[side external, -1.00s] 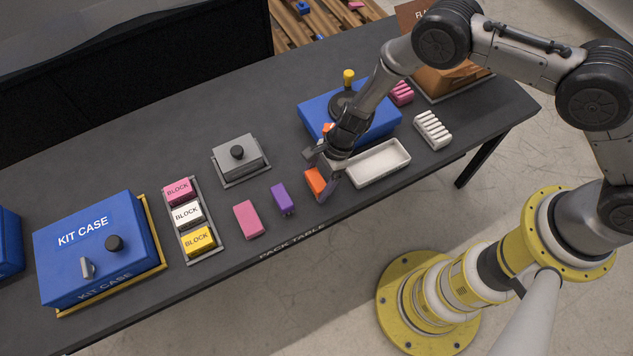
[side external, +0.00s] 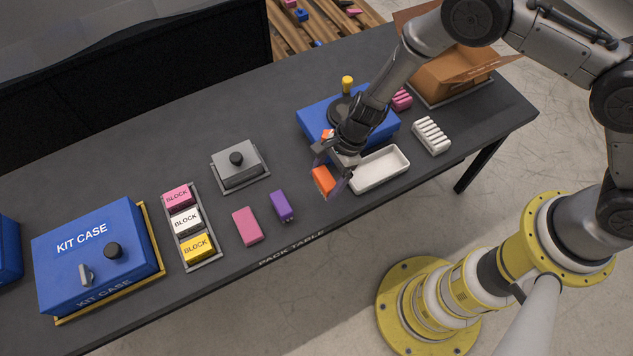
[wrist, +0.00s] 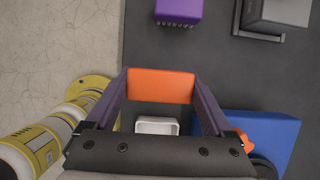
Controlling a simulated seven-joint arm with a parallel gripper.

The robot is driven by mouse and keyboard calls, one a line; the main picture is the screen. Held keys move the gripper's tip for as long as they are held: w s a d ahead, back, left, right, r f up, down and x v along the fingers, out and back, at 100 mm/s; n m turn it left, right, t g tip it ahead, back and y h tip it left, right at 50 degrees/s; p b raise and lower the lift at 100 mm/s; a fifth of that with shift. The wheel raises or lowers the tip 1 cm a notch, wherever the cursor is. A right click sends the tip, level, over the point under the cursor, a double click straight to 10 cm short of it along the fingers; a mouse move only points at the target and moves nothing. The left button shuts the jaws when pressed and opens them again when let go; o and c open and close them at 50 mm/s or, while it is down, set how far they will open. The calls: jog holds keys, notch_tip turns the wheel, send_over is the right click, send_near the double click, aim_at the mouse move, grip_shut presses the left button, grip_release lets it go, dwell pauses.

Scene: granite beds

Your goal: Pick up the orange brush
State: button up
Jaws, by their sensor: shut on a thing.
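The orange brush (side external: 323,180) is a small block between the fingers of my gripper (side external: 333,182) in the side external view. In the wrist view the orange brush (wrist: 161,86) spans the gap between the two dark fingers of my gripper (wrist: 161,88), which is shut on it. The brush appears held above the table, though the exact height is hard to judge. Its underside and any bristles are hidden.
A white tray (side external: 381,170) lies just right of the gripper, with a blue case (side external: 314,118) behind. A purple brush (side external: 282,206) and a pink block (side external: 247,226) lie to the left. White (side external: 432,136) and pink brushes (side external: 401,100) are farther right. Open table lies behind the grey case (side external: 239,168).

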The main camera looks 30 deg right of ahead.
aim_at(333, 184)
jog(key=r, duration=0.1)
jog(key=s+d+r, duration=0.1)
jog(key=s+r, duration=0.1)
jog(key=shift+s+d+r, duration=0.15)
jog(key=shift+d+r, duration=0.1)
jog(key=shift+d, duration=0.1)
jog(key=s+d+r, duration=0.3)
jog(key=s+d, duration=0.2)
jog(key=s, duration=0.2)
jog(key=shift+r, duration=0.25)
jog(key=o, duration=0.7)
jog(key=c, duration=0.5)
